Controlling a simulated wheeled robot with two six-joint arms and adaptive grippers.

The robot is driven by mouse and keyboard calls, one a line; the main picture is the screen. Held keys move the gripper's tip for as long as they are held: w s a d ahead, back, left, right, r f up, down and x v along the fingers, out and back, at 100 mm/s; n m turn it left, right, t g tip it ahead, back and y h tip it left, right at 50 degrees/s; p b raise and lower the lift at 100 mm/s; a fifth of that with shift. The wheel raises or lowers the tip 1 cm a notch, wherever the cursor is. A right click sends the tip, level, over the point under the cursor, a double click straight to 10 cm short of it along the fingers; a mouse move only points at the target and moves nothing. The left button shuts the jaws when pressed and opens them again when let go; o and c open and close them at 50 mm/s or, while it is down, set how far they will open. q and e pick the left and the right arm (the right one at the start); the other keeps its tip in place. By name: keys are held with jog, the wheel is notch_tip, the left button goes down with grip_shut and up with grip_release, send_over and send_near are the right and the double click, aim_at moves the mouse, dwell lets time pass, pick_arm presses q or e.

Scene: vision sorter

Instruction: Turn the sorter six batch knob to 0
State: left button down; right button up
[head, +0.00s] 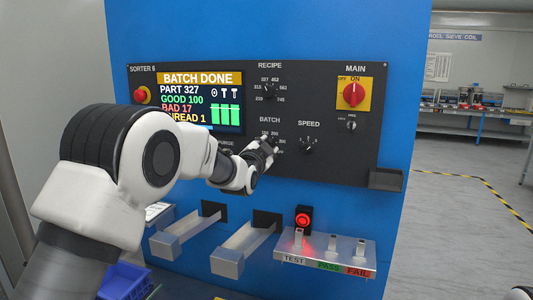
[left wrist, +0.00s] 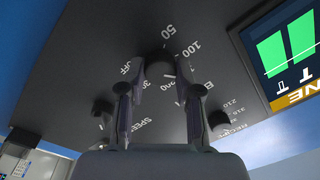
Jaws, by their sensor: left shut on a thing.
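The batch knob sits on the black panel of sorter six under the BATCH label. In the head view my left gripper (head: 268,146) is at this knob and mostly covers it. In the left wrist view the knob (left wrist: 160,62) is a dark round cap between the two fingers of my left gripper (left wrist: 160,78), which is shut on it. Marks OFF, 50 and 100 show around it; others are hidden by the fingers. Which mark the knob points at I cannot tell.
The recipe knob (head: 270,90) is above and the speed knob (head: 307,145) is right of the batch knob. The red main switch (head: 353,95) is at upper right. A lit screen (head: 208,98) reads BATCH DONE. Below are metal chutes (head: 228,262) and a test shelf (head: 325,255).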

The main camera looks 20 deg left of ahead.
pick_arm(q)
jog(key=m+b, duration=0.9)
jog(key=m, duration=0.7)
jog(key=m+h+b, duration=0.1)
jog(key=m+b, duration=0.7)
jog(key=m, duration=0.8)
jog(key=shift+a+f+m+g+b, duration=0.15)
jog(key=shift+m+g+b, duration=0.15)
jog(key=shift+m+b, duration=0.1)
jog(key=shift+h, duration=0.3)
jog(key=c, duration=0.8)
grip_release()
